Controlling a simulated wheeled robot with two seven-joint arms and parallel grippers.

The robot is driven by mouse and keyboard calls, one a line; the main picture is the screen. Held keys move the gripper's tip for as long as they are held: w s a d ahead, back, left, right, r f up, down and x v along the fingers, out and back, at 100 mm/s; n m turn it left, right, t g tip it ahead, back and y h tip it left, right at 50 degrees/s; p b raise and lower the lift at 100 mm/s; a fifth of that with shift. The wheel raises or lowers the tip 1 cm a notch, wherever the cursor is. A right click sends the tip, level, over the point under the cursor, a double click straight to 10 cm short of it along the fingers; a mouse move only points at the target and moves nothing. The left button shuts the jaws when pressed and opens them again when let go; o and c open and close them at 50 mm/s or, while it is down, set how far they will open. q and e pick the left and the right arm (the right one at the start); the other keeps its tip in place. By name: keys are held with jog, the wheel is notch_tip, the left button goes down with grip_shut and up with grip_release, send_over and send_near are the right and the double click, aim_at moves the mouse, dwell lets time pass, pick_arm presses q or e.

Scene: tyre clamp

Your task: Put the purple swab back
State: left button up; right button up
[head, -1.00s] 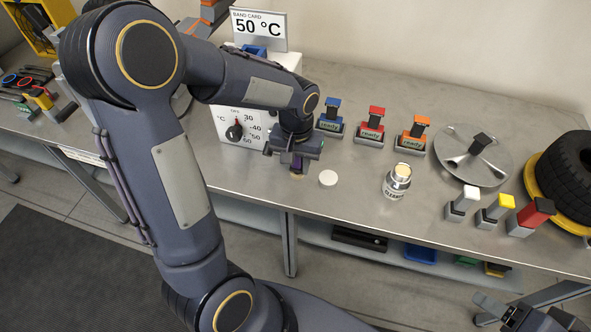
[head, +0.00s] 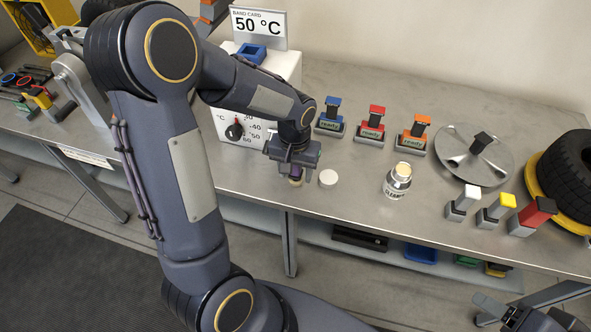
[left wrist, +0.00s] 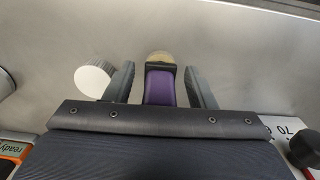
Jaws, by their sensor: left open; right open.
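The purple swab (left wrist: 160,87) has a purple body and a pale tan end. It is between the fingers of my left gripper (left wrist: 161,86) in the left wrist view, with a gap on each side, so that gripper is open around it. In the head view my left gripper (head: 295,170) points down near the table's front edge, and the swab shows only in part below it. Whether the swab touches the table is unclear. My right gripper (head: 528,316) is open and empty at the bottom right, apart from the table.
A white round cap (head: 328,178) lies right beside the swab. The cleaner bottle (head: 397,181) stands further right. Blue (head: 331,118), red (head: 371,125) and orange (head: 414,134) "ready" holders stand behind. The dial box (head: 240,128) is left of my gripper.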

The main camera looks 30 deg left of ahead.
pick_arm(q)
jog(key=shift+r, duration=0.25)
notch_tip(320, 180, up, 10)
jog(key=shift+r+p, duration=0.25)
jog(key=shift+p, duration=0.25)
jog(key=shift+s+r, duration=0.15)
jog(key=shift+r, duration=0.5)
jog(key=s+d+r+t+h, duration=0.1)
jog(key=s+d+t, duration=0.1)
jog(key=s, duration=0.6)
jog(key=s+d+r+m+t+h, duration=0.1)
jog(key=s+d+t+h, duration=0.1)
jog(key=s, duration=0.6)
jog(key=shift+s+r+t+h, duration=0.3)
jog(key=shift+t, duration=0.5)
